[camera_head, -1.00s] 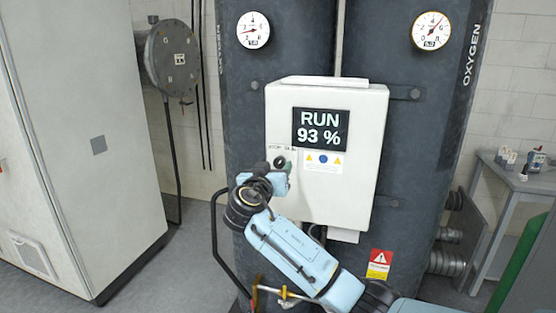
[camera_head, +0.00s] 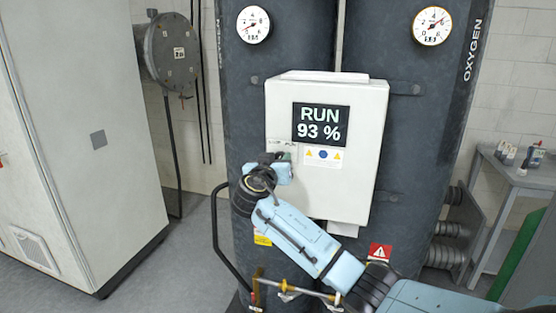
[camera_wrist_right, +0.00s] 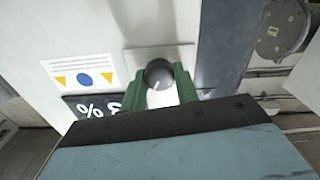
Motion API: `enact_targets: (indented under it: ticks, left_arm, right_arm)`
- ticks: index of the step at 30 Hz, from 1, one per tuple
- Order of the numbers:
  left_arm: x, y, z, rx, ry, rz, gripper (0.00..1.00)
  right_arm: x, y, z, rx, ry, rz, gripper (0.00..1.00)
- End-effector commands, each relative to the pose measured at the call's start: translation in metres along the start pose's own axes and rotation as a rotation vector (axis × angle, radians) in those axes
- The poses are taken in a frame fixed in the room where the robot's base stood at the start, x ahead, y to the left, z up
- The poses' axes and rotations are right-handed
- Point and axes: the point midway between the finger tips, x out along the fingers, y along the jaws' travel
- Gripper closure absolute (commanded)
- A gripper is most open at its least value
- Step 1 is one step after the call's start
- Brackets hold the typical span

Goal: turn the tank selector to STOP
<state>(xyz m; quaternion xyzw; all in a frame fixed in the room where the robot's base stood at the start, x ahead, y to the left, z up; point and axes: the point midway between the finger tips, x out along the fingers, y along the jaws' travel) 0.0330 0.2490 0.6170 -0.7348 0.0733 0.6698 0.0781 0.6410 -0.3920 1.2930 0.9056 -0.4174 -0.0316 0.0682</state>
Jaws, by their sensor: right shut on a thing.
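The tank selector is a dark round knob (camera_wrist_right: 159,72) with a pale pointer line, on a light plate on the white control box (camera_head: 370,125). In the right wrist view, my right gripper (camera_wrist_right: 160,84) has its green fingers on either side of the knob and is shut on it. In the head view my right gripper (camera_head: 282,160) is at the box's lower left and hides the knob. The selector's labels are too small or hidden to read. The box's display (camera_head: 321,125) reads RUN 93 %. My left gripper is not in view.
Two dark oxygen tanks (camera_head: 420,165) with round gauges (camera_head: 432,26) stand behind the box. A tall grey cabinet (camera_head: 95,130) is at left. A small table (camera_head: 525,180) with items is at right. A bent black pipe (camera_head: 217,235) runs left of my right arm.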

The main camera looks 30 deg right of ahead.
Motion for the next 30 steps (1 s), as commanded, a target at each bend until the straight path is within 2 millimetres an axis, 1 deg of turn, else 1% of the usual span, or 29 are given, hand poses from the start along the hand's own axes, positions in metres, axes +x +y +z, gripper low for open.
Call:
enact_targets:
  ticks: [8, 14, 23, 30]
  left_arm:
    - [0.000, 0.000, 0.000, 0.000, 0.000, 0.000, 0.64]
    - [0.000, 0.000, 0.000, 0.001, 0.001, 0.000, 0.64]
    - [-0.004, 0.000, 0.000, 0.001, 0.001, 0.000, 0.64]
    - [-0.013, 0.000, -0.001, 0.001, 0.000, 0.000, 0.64]
  right_arm:
    - [0.000, 0.000, 0.000, -0.041, -0.001, 0.000, 0.93]
    - [0.000, -0.001, 0.000, -0.152, -0.001, -0.001, 0.93]
    - [0.000, -0.001, 0.000, -0.423, -0.002, 0.000, 0.93]
    - [0.000, -0.001, -0.001, -0.649, -0.002, 0.001, 0.93]
